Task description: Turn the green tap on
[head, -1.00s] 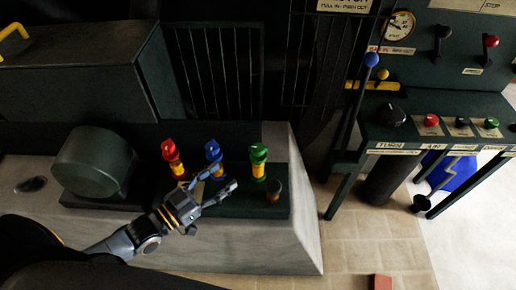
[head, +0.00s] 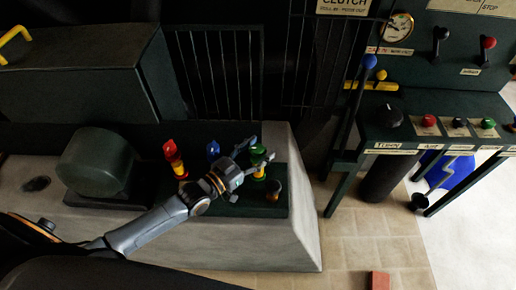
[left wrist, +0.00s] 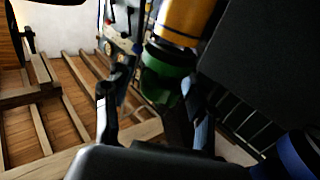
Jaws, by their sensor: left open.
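The green tap (head: 258,151), with a green handle above a yellow body, stands at the right end of the row of taps. In the left wrist view the green tap (left wrist: 168,76) shows between the two finger sides, with its yellow body (left wrist: 186,18) above. My left gripper (head: 256,155) is open at the green tap, its fingers on either side of the handle. I cannot tell whether they touch it. My right gripper is not in view.
The red tap (head: 172,152) and the blue tap (head: 213,148) stand to the left; my left arm passes in front of them. A dark cup-like fitting (head: 274,190) is just right of the green tap. A control panel (head: 415,140) stands farther right.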

